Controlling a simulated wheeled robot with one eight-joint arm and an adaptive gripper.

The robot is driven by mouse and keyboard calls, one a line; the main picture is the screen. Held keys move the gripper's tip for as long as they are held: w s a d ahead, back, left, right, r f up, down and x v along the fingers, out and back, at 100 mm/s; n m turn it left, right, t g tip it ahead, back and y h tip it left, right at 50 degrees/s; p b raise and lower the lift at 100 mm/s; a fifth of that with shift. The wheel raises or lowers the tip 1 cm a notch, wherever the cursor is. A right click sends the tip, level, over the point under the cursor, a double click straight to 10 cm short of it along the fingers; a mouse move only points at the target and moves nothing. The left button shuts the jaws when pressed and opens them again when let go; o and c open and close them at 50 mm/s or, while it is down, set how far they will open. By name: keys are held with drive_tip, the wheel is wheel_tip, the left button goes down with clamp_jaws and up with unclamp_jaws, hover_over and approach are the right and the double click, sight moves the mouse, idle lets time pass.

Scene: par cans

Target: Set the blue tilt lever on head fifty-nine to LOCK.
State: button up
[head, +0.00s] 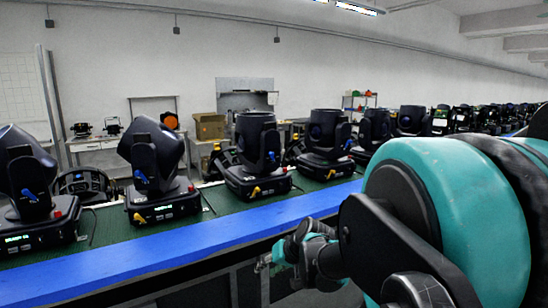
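Several black moving-head lamps stand in a row on a green belt. Each of the nearer ones has a small blue lever on its side: the far-left lamp (22,160) has its lever (30,195), the second lamp (150,150) its lever (139,176), the third lamp (256,135) its lever (271,156), the fourth lamp (326,128) its lever (347,145). No head number or LOCK mark is readable, so I cannot tell which is fifty-nine. My gripper (263,263) is low, in front of the blue rail and apart from the lamps; its fingers are too small to judge.
A blue rail (150,249) runs along the belt's front edge, between my gripper and the lamps. Yellow levers, such as one on the second lamp's base (138,217), also stick out. A cardboard box (209,126) and benches stand behind. My arm covers the right side.

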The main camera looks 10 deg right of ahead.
drive_tip(key=w+d+r+m+t+y, duration=0.25)
drive_tip(key=w+d+r+t, duration=0.2)
drive_tip(key=w+r, duration=0.7)
drive_tip(key=m+t+h, duration=0.1)
drive_tip(key=m+t, duration=0.3)
drive_tip(key=t, duration=0.2)
approach(273, 155)
drive_tip(key=x, duration=0.9)
drive_tip(key=shift+s, duration=0.1)
drive_tip(key=shift+c, duration=0.3)
clamp_jaws()
